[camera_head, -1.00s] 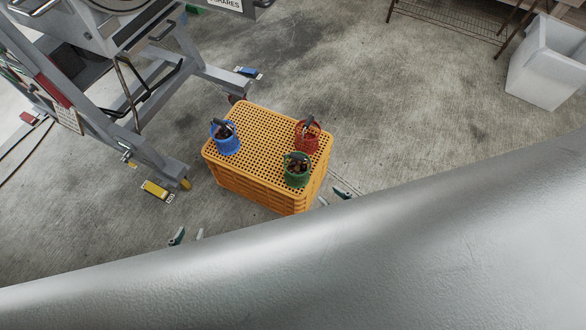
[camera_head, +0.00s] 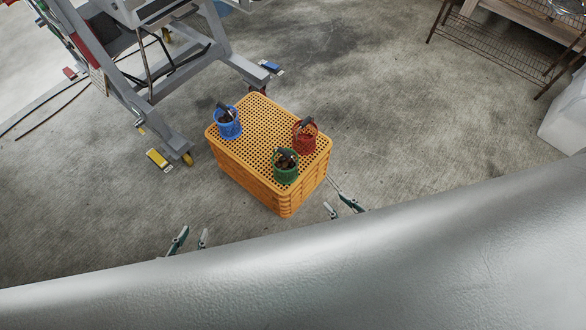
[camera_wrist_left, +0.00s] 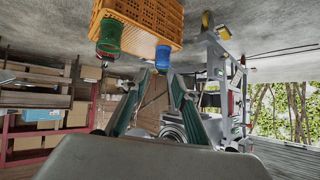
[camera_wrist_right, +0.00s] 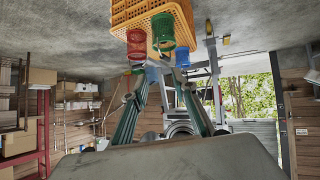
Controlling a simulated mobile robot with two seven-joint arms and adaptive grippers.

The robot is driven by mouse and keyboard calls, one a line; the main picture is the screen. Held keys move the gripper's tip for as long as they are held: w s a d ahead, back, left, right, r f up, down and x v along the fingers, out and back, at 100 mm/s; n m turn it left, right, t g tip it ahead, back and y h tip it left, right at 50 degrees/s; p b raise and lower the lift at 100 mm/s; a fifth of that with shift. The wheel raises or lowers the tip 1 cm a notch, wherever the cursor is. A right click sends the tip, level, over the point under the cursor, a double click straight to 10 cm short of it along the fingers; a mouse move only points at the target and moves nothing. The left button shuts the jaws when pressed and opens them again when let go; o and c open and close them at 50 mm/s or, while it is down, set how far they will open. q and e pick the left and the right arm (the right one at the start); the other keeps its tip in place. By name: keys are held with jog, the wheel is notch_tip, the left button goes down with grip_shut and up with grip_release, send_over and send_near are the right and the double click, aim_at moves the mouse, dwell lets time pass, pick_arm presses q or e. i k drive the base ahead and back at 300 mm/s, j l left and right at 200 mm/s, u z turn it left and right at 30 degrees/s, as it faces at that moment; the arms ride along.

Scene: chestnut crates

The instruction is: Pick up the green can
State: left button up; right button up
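The green can (camera_head: 286,175) stands on the near corner of the upturned-looking orange crate (camera_head: 245,178), with brown chestnuts and a dark handle at its top. It also shows in the left wrist view (camera_wrist_left: 108,38) and the right wrist view (camera_wrist_right: 163,32), both upside down. My left gripper (camera_head: 191,233) is open and empty, in front of the crate and left of the green can. My right gripper (camera_head: 330,192) is open and empty, beside the crate's right side. Neither gripper touches the can. My grey body hides much of both arms.
A blue can (camera_head: 229,128) stands at the crate's left and a red can (camera_head: 305,142) at its right, close to the green can. A grey wheeled machine frame (camera_head: 165,135) stands behind left. A white bin (camera_head: 566,122) stands far right. Concrete floor is clear between.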

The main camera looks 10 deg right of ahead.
aim_at(284, 160)
jog(key=k+l, duration=0.1)
jog(key=l, duration=0.2)
jog(key=k+l, duration=0.15)
jog(key=l, duration=0.15)
jog(key=k+l+u, duration=0.1)
jog(key=l, duration=0.2)
jog(key=i+l, duration=0.1)
jog(key=l, duration=0.3)
jog(key=i+l, duration=0.1)
jog(key=l, duration=0.35)
